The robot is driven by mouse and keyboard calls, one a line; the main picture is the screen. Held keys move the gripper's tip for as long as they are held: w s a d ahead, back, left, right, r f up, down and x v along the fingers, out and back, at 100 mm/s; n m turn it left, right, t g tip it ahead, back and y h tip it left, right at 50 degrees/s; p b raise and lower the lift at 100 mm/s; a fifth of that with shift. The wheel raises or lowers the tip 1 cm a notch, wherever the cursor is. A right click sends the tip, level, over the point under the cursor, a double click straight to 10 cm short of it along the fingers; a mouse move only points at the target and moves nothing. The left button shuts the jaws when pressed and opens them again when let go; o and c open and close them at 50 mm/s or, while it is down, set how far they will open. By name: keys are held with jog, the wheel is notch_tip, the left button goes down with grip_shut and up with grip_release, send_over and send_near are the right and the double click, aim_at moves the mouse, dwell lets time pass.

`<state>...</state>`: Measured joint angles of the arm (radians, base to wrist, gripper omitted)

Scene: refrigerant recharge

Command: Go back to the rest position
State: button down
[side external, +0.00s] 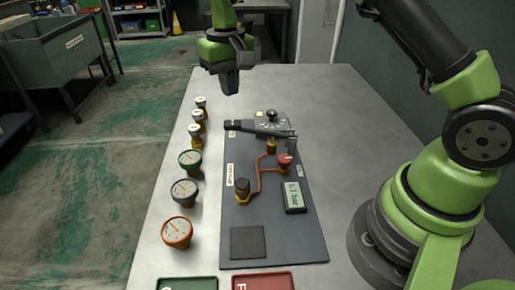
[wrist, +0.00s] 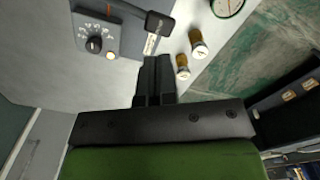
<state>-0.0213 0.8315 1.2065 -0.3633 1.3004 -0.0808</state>
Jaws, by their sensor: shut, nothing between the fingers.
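My gripper (side external: 230,84) hangs above the far left part of the table in the side external view, pointing down, clear of the parts near it. In the wrist view my gripper (wrist: 156,62) shows its two dark fingers together, with nothing between them. The dark work panel (side external: 267,222) lies on the grey table and carries copper pipe, a red-topped valve (side external: 285,159), a brass fitting with a black top (side external: 242,187) and a display (side external: 293,196) reading about 1.1 bar.
A row of gauges and brass fittings stands along the table's left side, including an orange gauge (side external: 177,231), a grey gauge (side external: 184,190) and a green gauge (side external: 190,160). A dial box (side external: 271,122) sits at the panel's far end. Green (side external: 187,283) and red (side external: 263,281) trays lie at the near edge.

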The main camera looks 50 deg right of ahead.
jog(key=shift+r, duration=0.2)
jog(key=s+a+r+t+y, duration=0.1)
jog(key=s+r+t, duration=0.3)
jog(key=s+r, duration=0.9)
jog(key=s+m+t+y, duration=0.1)
jog(key=s+t, duration=0.2)
jog(key=s, duration=0.9)
jog(key=shift+s+a+r, duration=0.25)
jog(key=shift+a+r, duration=0.1)
jog(key=shift+a, duration=0.05)
